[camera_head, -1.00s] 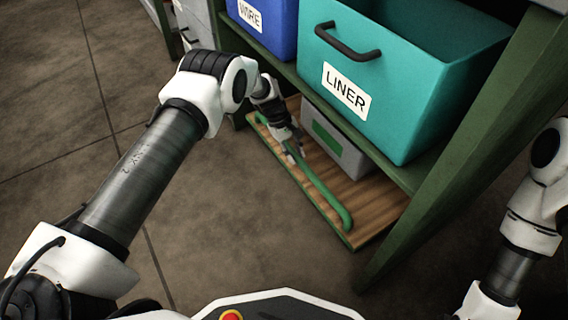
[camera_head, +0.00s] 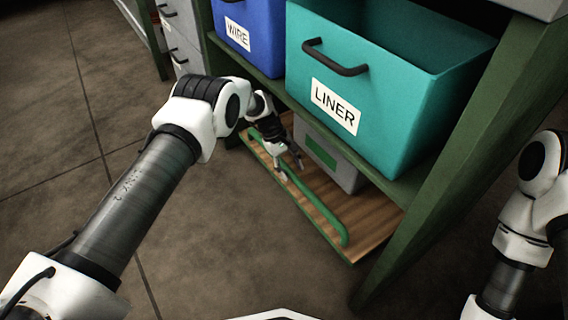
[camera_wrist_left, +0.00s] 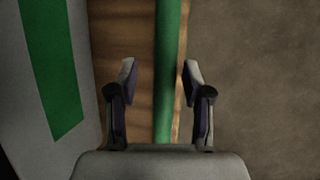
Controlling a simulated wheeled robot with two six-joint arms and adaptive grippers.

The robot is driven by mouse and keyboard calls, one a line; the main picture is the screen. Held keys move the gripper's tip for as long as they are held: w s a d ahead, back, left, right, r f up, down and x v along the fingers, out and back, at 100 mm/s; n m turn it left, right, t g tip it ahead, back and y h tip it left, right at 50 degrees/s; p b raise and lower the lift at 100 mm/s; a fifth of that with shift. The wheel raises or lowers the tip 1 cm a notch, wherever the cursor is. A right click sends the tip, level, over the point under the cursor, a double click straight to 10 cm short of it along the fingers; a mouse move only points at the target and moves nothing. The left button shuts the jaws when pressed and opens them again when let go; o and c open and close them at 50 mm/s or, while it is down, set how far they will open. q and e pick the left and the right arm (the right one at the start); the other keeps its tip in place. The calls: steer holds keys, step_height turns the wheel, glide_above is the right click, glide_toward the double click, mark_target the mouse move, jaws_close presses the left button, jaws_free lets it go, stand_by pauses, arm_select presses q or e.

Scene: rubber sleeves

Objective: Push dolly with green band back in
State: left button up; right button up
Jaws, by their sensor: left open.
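The dolly is a low wooden board (camera_head: 368,222) sticking out from under the shelf's lowest visible deck. A green bar (camera_head: 323,212) runs along its outer side, and the board's outer edge is green too. A grey box (camera_head: 350,178) with a green patch stands on it. My left gripper (camera_head: 289,169) is open and points down at the bar, left of its middle. In the left wrist view the green bar (camera_wrist_left: 167,60) lies between the open fingertips (camera_wrist_left: 160,76); I cannot tell whether they touch it. My right arm shows at the right edge, its gripper out of view.
A teal LINER bin (camera_head: 375,85) and a blue WIRE bin (camera_head: 240,35) sit on the shelf above the dolly. A green shelf post (camera_head: 450,160) stands right of the dolly. The floor (camera_head: 240,240) in front is clear.

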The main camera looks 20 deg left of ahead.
arm_select(q)
steer(key=v, duration=0.3)
steer(key=shift+w, duration=0.1)
steer(key=w+a, duration=0.2)
steer(key=a, duration=0.9)
steer(key=shift+w+a, duration=0.2)
steer(key=shift+a, duration=0.1)
steer(key=shift+f, duration=0.1)
